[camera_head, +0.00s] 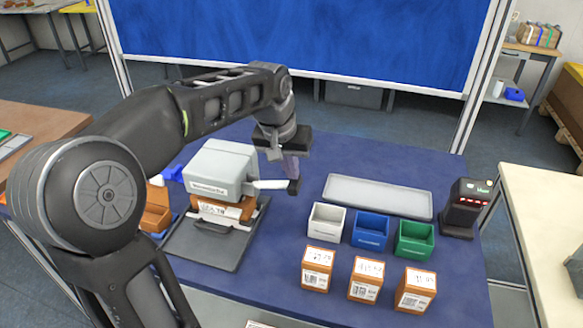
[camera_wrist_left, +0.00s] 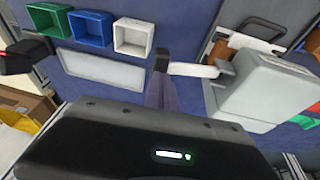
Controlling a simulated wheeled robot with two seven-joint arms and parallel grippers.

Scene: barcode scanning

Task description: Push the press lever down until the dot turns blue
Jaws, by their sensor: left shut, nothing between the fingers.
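The press (camera_head: 220,165) is a light grey machine at the left of the blue table, above a brown box (camera_head: 222,210) with a white label. Its pale lever (camera_head: 268,184) sticks out to the right, about level. In the left wrist view the press (camera_wrist_left: 262,92) is at the right, with the lever (camera_wrist_left: 195,70) pointing left. My left gripper (camera_head: 293,186) is shut and empty, pointing down at the lever's free end. In the wrist view its fingertips (camera_wrist_left: 161,60) are beside the lever tip; I cannot tell whether they touch. I cannot make out the dot. My right gripper is not in view.
A dark base tray (camera_head: 185,250) lies under the press. White (camera_head: 326,222), blue (camera_head: 370,232) and green (camera_head: 415,238) bins stand right of it, with labelled boxes (camera_head: 366,280) in front. A grey tray (camera_head: 378,196) lies behind, and a black scanner (camera_head: 462,207) stands far right.

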